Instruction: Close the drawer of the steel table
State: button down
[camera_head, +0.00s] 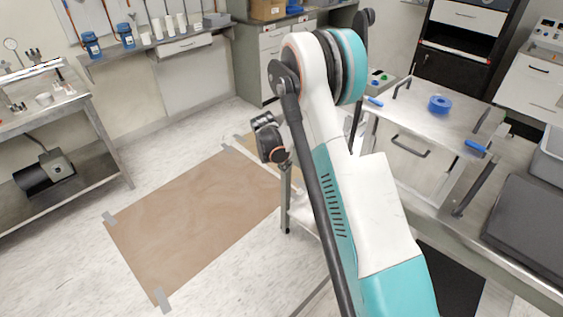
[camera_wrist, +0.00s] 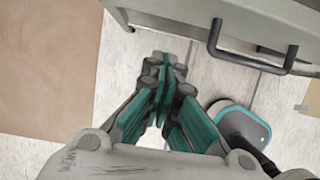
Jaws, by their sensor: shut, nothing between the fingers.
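In the head view, a steel-topped table (camera_head: 405,112) stands right of my arm. A pale front (camera_head: 397,165) with a dark bar handle faces me below its top. Part of this front is hidden by my arm, and I cannot tell how far any drawer is out. My gripper (camera_head: 268,140) hangs left of the arm, beside that table. In the wrist view, my gripper (camera_wrist: 166,72) has its teal-padded fingers together and empty. A grey-green front (camera_wrist: 255,22) with a black U-shaped handle (camera_wrist: 250,62) lies at the upper right, apart from the fingertips.
A brown floor mat (camera_head: 190,225) with taped corners lies left of my gripper. A workbench (camera_head: 95,125) stands at the far left. A grey cabinet (camera_head: 270,65) stands behind. A blue tape roll (camera_head: 439,104) sits on the steel table. Pale floor around the mat is clear.

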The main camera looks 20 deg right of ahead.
aim_at(302, 155)
jog(key=shift+w+d+f+b, duration=0.1)
jog(key=shift+w+d+b, duration=0.15)
jog(key=shift+d, duration=0.45)
jog(key=shift+w+d+f+b, duration=0.15)
jog(key=shift+w+d, duration=0.05)
jog(key=shift+d, duration=0.45)
jog(key=shift+w+d+f+b, duration=0.1)
jog(key=shift+w+d+b, duration=0.15)
jog(key=shift+d, duration=0.45)
jog(key=shift+w+d, duration=0.3)
jog(key=shift+d, duration=0.45)
jog(key=shift+w+d, duration=0.3)
jog(key=shift+d, duration=0.5)
jog(key=shift+w+d, duration=0.3)
jog(key=shift+d, duration=0.45)
